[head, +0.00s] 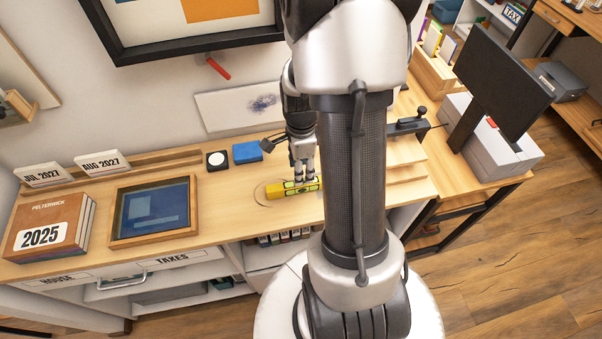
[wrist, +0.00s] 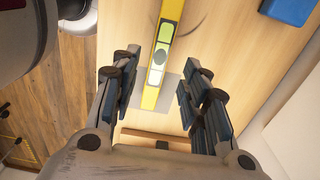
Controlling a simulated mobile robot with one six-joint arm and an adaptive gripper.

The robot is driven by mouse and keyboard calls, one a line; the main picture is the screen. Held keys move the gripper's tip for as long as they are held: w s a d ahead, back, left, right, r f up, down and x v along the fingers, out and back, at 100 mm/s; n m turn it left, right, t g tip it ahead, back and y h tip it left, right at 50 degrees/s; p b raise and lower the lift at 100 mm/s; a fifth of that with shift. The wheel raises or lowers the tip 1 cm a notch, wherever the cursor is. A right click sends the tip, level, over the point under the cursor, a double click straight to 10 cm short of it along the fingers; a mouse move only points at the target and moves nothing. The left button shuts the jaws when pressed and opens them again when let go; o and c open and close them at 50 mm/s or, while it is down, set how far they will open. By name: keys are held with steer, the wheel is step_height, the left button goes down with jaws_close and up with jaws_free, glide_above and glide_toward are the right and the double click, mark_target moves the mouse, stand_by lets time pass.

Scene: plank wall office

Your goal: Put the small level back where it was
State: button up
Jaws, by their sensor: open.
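The small level (head: 274,191) is a yellow bar with pale green vial windows, lying flat on the wooden desk. In the head view its left end lies across a thin round outline on the desk top. In the wrist view the level (wrist: 172,13) runs lengthwise between the two fingers, with visible space on each side. My gripper (head: 304,178) is over the right part of the level, pointing down. The wrist view shows my gripper (wrist: 160,80) open, its fingers apart from the level. A darker grey patch shows on the desk around the level's near end.
A blue block (head: 247,152) and a black-and-white square item (head: 217,160) lie behind the level. A framed tablet-like panel (head: 152,210) and a 2025 book box (head: 48,232) stand left. A small black clamp-like tool (head: 408,126) and wooden steps are right. Desk between panel and level is clear.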

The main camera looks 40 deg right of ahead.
steer(key=a+r+n+t, duration=0.1)
steer(key=a+r+n, duration=0.4)
steer(key=r, duration=0.3)
steer(key=a+r+n+t, duration=0.1)
steer(key=a+r+n, duration=0.4)
steer(key=r, duration=0.3)
steer(key=s+a+r+n+t, duration=0.2)
steer(key=s+a+r+n, duration=0.7)
steer(key=n, duration=0.5)
steer(key=shift+s+a+t+p, duration=0.15)
steer(key=shift+a+t+p, duration=0.15)
steer(key=shift+a+p, duration=0.25)
steer(key=shift+a, duration=0.1)
